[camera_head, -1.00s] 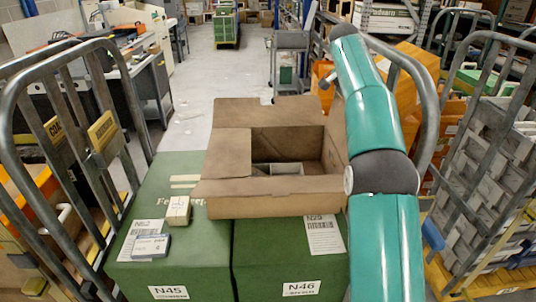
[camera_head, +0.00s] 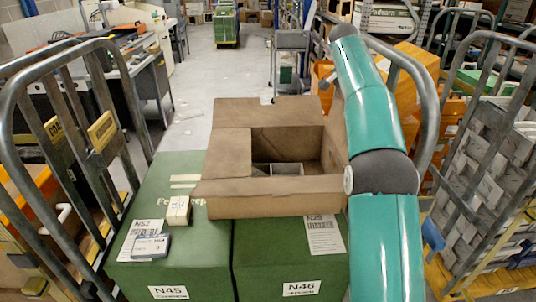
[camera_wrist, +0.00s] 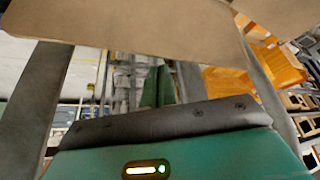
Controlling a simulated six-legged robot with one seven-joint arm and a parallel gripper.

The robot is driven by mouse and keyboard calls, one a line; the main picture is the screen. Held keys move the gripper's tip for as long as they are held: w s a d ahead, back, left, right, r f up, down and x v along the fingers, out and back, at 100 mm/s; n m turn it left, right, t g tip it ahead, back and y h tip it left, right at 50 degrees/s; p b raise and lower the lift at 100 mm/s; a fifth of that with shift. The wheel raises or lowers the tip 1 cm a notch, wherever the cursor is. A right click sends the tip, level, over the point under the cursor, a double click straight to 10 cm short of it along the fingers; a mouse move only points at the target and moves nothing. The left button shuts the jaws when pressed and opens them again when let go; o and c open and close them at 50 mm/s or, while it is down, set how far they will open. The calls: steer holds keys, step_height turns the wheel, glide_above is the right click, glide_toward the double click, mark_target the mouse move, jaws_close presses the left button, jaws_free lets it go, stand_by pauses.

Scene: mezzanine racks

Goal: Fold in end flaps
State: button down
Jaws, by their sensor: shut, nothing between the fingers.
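An open brown cardboard box (camera_head: 285,206) stands on green crates. The back flap (camera_head: 268,110) extends away from the opening, and the front flap (camera_head: 265,187) leans outward. The right flap (camera_head: 336,148) is partly hidden by my arm. Small pale items (camera_head: 287,169) show inside. My gripper's end is hidden in the head view. In the wrist view the green fingers of my gripper (camera_wrist: 158,72) are together and empty; brown cardboard (camera_wrist: 130,25) crosses the top, and contact cannot be told.
Green crates labelled N45 (camera_head: 168,270) and N46 (camera_head: 300,262) bear the box. A small pale carton (camera_head: 178,211) and a blue-grey pack (camera_head: 151,246) lie at left. Metal cage rails (camera_head: 22,85) flank both sides. The aisle floor (camera_head: 215,75) behind is mostly clear.

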steer(key=a+f, duration=0.1)
steer(key=a, duration=1.1)
steer(key=shift+a+f, duration=0.2)
steer(key=shift+f, duration=0.2)
stand_by(1.4)
